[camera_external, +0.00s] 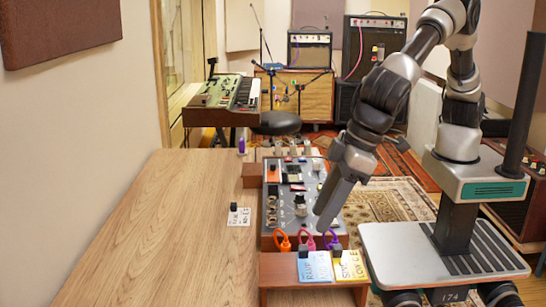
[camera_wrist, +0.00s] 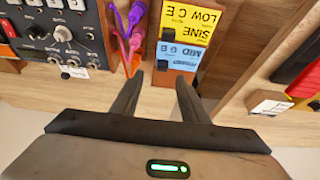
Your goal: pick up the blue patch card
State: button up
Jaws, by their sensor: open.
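The blue patch card (camera_external: 315,268) lies on a small wooden stand beside a yellow patch card (camera_external: 350,266), with a small black block at its upper edge. In the wrist view the blue card (camera_wrist: 183,56) is just beyond the fingertips, with the yellow card (camera_wrist: 190,22) above it; the print appears upside down. My gripper (camera_external: 322,226) points down above the front of the synth panel, near the cards. In the wrist view my gripper (camera_wrist: 155,82) is open, and nothing is between its fingers.
Orange, pink and purple cables (camera_external: 308,241) stand just behind the cards. The knobbed synth panel (camera_external: 300,195) is behind them. A white card with a black block (camera_external: 238,216) lies on the wooden table (camera_external: 150,235), whose left part is mostly clear.

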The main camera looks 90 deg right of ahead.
aim_at(307, 247)
jog(key=x, duration=0.5)
jog(key=b+x, duration=0.1)
jog(key=x, duration=0.1)
jog(key=shift+a+f, duration=0.25)
jog(key=shift+f, duration=0.1)
grip_shut()
